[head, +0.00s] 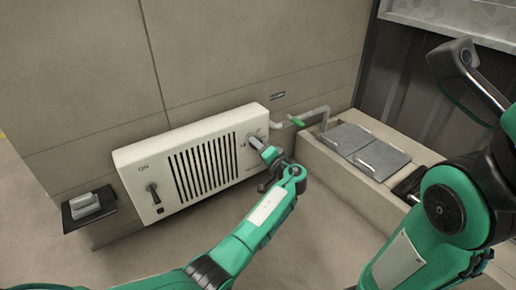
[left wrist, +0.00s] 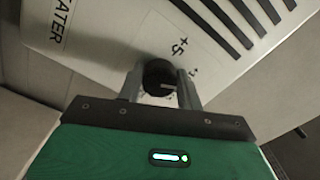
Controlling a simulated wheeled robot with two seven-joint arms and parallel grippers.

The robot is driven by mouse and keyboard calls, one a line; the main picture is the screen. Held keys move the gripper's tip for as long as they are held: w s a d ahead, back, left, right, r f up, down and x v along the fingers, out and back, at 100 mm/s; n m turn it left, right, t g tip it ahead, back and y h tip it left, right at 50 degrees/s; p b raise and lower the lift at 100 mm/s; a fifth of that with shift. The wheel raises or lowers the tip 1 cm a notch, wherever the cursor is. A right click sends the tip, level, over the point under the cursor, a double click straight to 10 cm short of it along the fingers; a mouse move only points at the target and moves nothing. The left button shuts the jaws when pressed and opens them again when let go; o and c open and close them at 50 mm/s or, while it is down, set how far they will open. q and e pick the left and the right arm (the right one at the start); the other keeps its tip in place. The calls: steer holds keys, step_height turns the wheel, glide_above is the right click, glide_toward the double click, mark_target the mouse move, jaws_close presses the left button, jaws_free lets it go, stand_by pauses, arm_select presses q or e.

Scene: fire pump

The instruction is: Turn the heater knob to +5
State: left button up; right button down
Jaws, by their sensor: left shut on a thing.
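The cream heater box (head: 133,158) is mounted on the wall, with dark vertical slats in its front. Its round dark heater knob (left wrist: 158,74) shows between the two fingers of my left gripper (left wrist: 162,84), which is shut on it. A short light mark shows on the knob's right part. The printed "+5" (left wrist: 180,46) stands above and right of the knob, and "+1" (left wrist: 194,72) to its right. In the head view my left gripper (head: 262,149) is at the heater's right end and largely hides the knob. My right arm shows at the right, but its gripper does not.
An ON switch (head: 153,193) sits on the heater's left end. A small dark shelf with a grey block (head: 85,205) is left of it. A green-handled pipe (head: 297,121) and a ledge with grey lids (head: 372,154) are at the right. Floor is open in front.

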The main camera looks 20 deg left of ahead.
arm_select(q)
steer(key=n, duration=1.2)
steer(key=shift+w+d+f+n, duration=0.1)
steer(key=shift+f+n, duration=0.15)
steer(key=shift+n, duration=0.15)
stand_by(0.3)
steer(key=o, duration=1)
steer(key=shift+r, duration=0.1)
